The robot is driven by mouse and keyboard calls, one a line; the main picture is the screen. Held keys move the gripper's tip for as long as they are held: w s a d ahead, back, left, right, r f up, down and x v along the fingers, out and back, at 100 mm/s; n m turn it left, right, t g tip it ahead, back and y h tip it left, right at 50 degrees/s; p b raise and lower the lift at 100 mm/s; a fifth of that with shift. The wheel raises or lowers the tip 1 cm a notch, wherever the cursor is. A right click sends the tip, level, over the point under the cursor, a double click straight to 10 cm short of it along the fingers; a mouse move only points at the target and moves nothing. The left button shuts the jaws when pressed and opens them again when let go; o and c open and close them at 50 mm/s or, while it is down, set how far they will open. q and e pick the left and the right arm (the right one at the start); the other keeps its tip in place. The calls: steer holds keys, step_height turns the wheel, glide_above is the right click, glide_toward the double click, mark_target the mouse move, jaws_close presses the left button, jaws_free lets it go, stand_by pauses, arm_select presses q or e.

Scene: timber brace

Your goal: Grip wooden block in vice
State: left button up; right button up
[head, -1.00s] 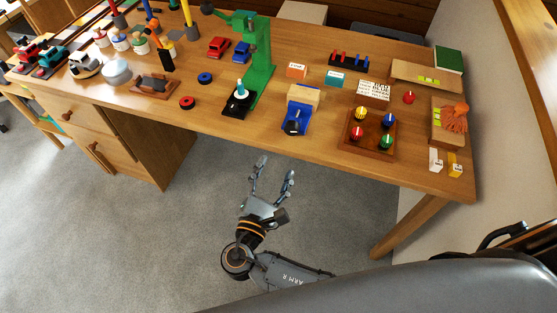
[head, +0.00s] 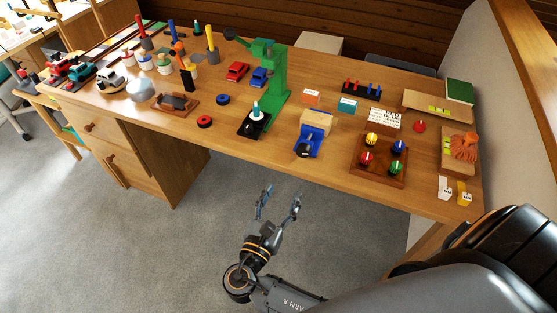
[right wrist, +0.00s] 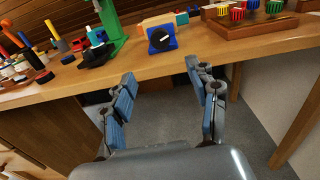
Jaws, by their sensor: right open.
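A blue vice (head: 308,143) stands near the front edge of the wooden desk, with a dark knob facing the front. A light wooden block (head: 315,122) is at the top of the vice; I cannot tell whether the jaws touch it. In the right wrist view the blue vice (right wrist: 162,39) and the wooden block (right wrist: 158,21) are beyond my fingers. My right gripper (head: 279,203) is open and empty, in front of the desk edge and apart from the vice. It also shows in the right wrist view (right wrist: 160,85). My left gripper is not in view.
A green press (head: 272,80) stands left of the vice. A wooden board with coloured knobs (head: 358,168) stands to its right. Orange (head: 311,96) and teal (head: 347,104) boxes are behind. The desk's front edge (head: 250,158) lies between my right gripper and the vice.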

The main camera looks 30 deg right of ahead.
glide_toward(302, 154)
steer(key=x, duration=0.7)
steer(key=shift+w+d+p, duration=0.25)
steer(key=shift+p, duration=0.15)
steer(key=shift+w+d, duration=0.3)
steer(key=shift+d, duration=0.1)
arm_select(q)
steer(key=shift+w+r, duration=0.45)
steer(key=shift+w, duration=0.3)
arm_select(e)
steer(key=c, duration=1.2)
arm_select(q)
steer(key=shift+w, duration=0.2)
arm_select(e)
steer(key=shift+o, duration=0.2)
